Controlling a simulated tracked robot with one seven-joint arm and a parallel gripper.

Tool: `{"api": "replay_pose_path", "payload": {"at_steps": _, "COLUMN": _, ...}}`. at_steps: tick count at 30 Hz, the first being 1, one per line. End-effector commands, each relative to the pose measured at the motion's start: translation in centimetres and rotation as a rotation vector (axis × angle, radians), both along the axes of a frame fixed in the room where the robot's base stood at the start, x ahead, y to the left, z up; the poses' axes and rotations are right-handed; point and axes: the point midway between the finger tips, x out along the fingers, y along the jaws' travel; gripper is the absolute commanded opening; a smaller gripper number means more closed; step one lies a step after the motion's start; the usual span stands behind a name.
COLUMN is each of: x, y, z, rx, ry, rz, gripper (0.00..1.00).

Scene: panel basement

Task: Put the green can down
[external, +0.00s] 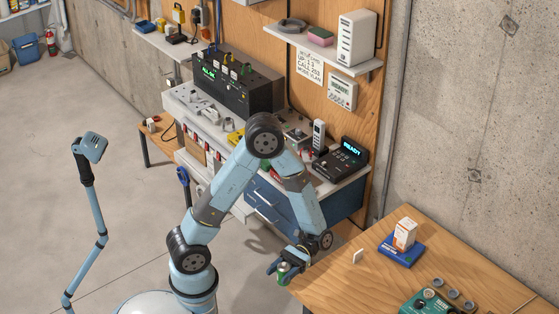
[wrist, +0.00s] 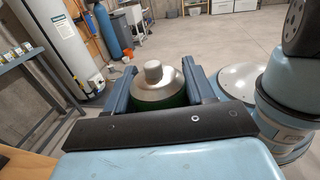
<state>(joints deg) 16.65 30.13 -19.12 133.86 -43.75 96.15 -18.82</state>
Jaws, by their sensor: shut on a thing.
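The green can (external: 283,279) is held in my gripper (external: 281,269) at the left edge of the wooden table (external: 345,292). In the wrist view the green can (wrist: 155,90) shows its silver top and a green body between the two dark blue fingers of my gripper (wrist: 158,88). The fingers are shut on it from both sides. Whether the can touches anything below is hidden.
The wooden table bears a blue box (external: 402,251) with a white and orange carton (external: 405,234) on it, a small white block (external: 358,256) and a green device (external: 430,303). Its near left part looks clear. A bench with blue drawers (external: 270,203) stands behind my arm.

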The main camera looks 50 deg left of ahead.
Motion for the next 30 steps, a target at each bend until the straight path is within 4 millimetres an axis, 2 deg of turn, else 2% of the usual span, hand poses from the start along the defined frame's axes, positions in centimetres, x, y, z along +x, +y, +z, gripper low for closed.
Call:
{"api": "replay_pose_path", "payload": {"at_steps": 6, "x": -1.0, "y": 4.3, "z": -2.0, "rx": 0.001, "ry": 0.002, "rz": -0.331, "gripper": 0.21}}
{"api": "replay_pose_path", "payload": {"at_steps": 14, "x": 0.1, "y": 9.1, "z": -3.5, "rx": 0.000, "ry": 0.000, "rz": -0.732, "gripper": 0.21}}
{"api": "replay_pose_path", "payload": {"at_steps": 22, "x": 3.2, "y": 12.8, "z": -3.8, "rx": 0.000, "ry": 0.000, "rz": -1.150, "gripper": 0.21}}
{"api": "replay_pose_path", "payload": {"at_steps": 30, "x": 7.6, "y": 14.5, "z": -3.2, "rx": -0.001, "ry": -0.002, "rz": -1.565, "gripper": 0.21}}
